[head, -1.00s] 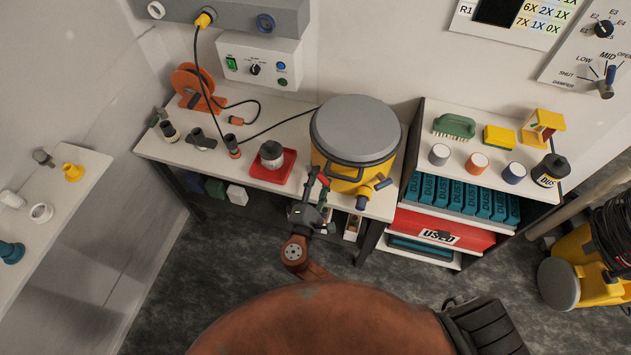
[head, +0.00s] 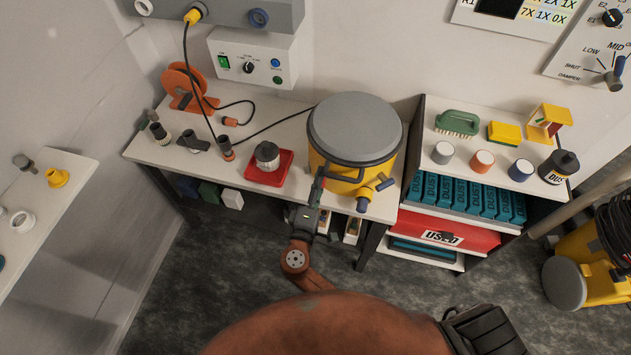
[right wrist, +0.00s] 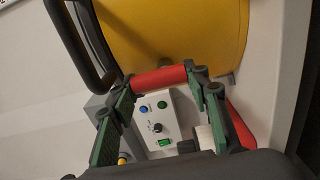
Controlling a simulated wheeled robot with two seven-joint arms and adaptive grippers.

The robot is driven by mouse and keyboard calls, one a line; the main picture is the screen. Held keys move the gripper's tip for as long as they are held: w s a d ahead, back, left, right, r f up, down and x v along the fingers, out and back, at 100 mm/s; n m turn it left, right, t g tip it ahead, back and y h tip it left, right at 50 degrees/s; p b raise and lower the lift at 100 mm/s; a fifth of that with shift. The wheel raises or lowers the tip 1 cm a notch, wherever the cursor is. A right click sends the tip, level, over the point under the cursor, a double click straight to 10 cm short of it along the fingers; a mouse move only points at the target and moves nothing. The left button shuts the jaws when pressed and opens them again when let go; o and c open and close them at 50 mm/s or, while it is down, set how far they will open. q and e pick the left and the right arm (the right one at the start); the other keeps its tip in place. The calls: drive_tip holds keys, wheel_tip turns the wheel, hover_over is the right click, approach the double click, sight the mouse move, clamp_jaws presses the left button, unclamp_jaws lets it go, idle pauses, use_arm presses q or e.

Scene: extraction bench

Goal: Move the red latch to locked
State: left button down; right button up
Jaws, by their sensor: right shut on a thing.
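The red latch (right wrist: 160,80) is a short red bar at the side of the yellow drum (right wrist: 190,35), seen in the right wrist view. My right gripper (right wrist: 162,79) has its green-sided fingers at both ends of the bar and is shut on it. In the head view, my right gripper (head: 317,190) reaches up to the front left of the yellow drum (head: 340,180) with the grey lid (head: 355,125). There the fingers mostly hide the latch. I cannot read the latch's locked or unlocked marking. My left gripper is not in view.
A black drum handle (right wrist: 85,50) lies near my right fingers. A blue and yellow valve (head: 372,192) is right of the gripper. A red tray (head: 270,168) with a jar (head: 267,155) stands to the left on the bench (head: 180,155). Shelves (head: 455,208) stand right.

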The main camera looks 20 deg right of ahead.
drive_tip(key=shift+r, duration=0.25)
drive_tip(key=o, duration=1.2)
drive_tip(key=shift+f, duration=0.15)
drive_tip(key=shift+c, duration=0.2)
drive_tip(key=v, duration=0.8)
drive_tip(key=shift+w+a+f, duration=0.1)
drive_tip(key=shift+a, duration=0.05)
